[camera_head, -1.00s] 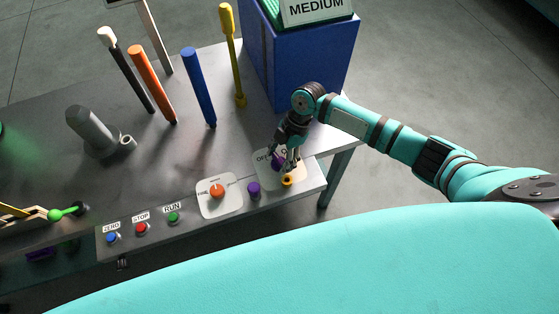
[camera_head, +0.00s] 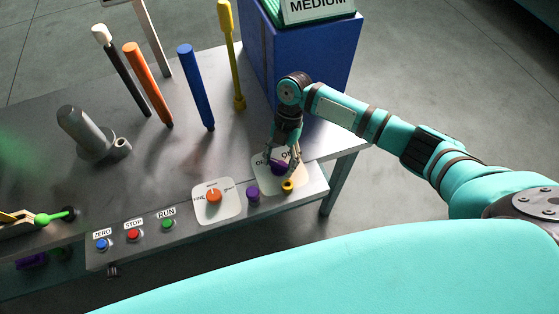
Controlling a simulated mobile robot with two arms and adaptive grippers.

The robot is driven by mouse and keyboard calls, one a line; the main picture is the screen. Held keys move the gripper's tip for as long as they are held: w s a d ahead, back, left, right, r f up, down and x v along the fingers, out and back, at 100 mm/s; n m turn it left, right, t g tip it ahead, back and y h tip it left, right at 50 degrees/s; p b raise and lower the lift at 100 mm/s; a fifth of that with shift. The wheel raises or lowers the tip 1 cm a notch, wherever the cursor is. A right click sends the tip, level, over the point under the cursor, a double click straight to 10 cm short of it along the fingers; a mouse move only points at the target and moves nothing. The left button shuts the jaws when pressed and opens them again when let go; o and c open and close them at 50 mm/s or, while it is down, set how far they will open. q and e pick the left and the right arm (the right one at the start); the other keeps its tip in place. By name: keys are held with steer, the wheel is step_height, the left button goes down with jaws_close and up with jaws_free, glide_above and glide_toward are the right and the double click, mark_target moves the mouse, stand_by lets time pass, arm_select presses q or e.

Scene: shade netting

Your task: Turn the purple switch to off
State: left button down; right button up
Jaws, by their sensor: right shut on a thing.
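The purple switch (camera_head: 277,169) sits on a pale plate (camera_head: 262,179) at the right end of the console. Labels on the plate are partly hidden by my gripper; letters show to the left of the switch and above it. My right gripper (camera_head: 285,165) reaches down from above, with its fingers shut on the purple switch. The fingers hide part of the switch, so I cannot tell exactly which way it points. My left gripper is not in view.
A separate purple knob (camera_head: 252,194) and a yellow knob (camera_head: 288,185) stand close by. An orange dial (camera_head: 213,195) and several coloured buttons lie further left. A blue bin (camera_head: 315,60) stands behind my right arm. Upright coloured rods stand at the back.

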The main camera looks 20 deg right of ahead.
steer(key=shift+w+d, duration=0.2)
steer(key=o, duration=1.2)
steer(key=v, duration=1.2)
steer(key=shift+s, duration=0.1)
steer(key=shift+f, duration=0.1)
